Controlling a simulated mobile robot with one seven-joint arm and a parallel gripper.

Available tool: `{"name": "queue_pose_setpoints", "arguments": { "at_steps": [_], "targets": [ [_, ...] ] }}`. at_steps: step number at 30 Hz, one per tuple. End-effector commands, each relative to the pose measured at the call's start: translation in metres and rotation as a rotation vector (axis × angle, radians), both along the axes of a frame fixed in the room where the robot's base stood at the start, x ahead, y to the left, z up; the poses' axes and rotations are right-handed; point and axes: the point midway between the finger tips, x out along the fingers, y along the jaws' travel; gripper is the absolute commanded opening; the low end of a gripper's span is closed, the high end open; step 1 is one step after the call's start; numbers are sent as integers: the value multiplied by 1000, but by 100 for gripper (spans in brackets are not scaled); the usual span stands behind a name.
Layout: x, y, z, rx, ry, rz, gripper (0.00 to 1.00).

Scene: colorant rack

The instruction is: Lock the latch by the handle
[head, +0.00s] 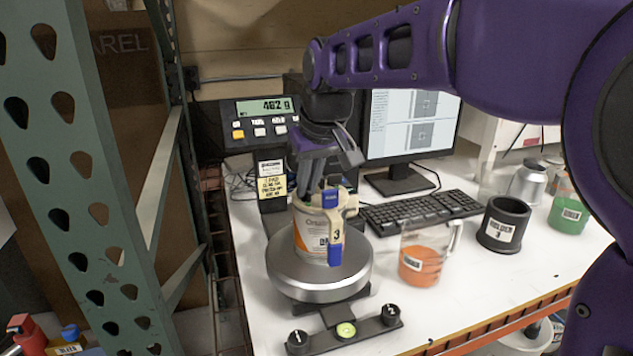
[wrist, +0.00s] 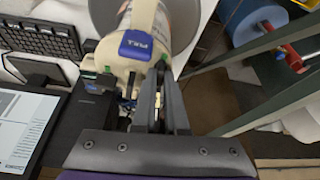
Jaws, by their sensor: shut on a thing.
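A paint can (head: 308,228) with a beige lid (wrist: 143,38) stands upright on the round metal scale plate (head: 318,275). A blue tab (head: 334,253) hangs on the can's front side. Another blue piece (head: 331,200) shows at the lid's top. In the wrist view a blue tab with white lettering (wrist: 136,45) lies close to my fingers. My gripper (head: 322,188) reaches down to the lid's back edge by the handle. Its fingers (wrist: 162,75) are close together, shut on a small part there, the latch by the handle. That part is mostly hidden by the fingers.
The scale display (head: 264,107) reads 482 g behind the can. A clear jug with orange liquid (head: 421,264), a black cup (head: 503,224) and a keyboard (head: 420,212) stand to the right. A green rack post (head: 85,170) rises at the left.

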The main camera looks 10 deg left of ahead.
Motion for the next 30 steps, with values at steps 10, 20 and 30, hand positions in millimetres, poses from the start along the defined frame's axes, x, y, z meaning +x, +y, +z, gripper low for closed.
{"name": "queue_pose_setpoints", "arguments": {
  "at_steps": [10, 20, 30],
  "targets": [
    [0, 0, 0, -1, 0, 0, 14],
    [0, 0, 0, -1, 1, 0, 41],
    [-7, -6, 25, 0, -5, 0, 41]
  ]
}}
